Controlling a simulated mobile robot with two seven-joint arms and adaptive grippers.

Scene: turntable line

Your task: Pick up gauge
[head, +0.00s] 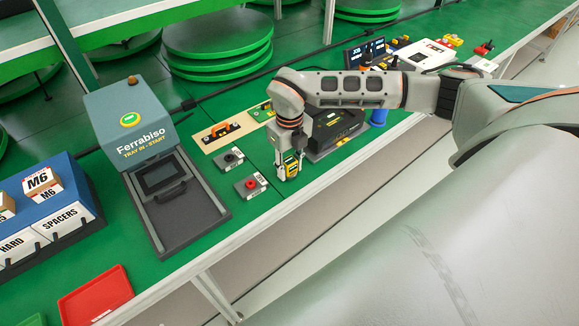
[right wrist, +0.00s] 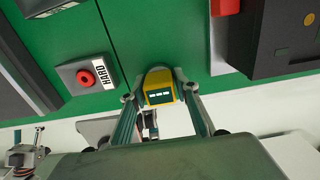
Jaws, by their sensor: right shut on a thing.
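The gauge is a small yellow and dark device with a lit display, seen in the right wrist view (right wrist: 158,92) and in the head view (head: 288,168). My right gripper (head: 287,174) points down near the front edge of the green table. Its two fingers close on the gauge from both sides, as the right wrist view (right wrist: 162,100) also shows. I cannot tell whether the gauge touches the table. My left gripper does not show in the head view.
Two grey blocks, one with a black knob (head: 230,158) and one with a red knob (head: 251,185), sit left of the gripper. The Ferrabiso station (head: 140,133) stands further left. A black box (head: 338,126) is close on the right. A red tray (head: 97,297) lies at lower left.

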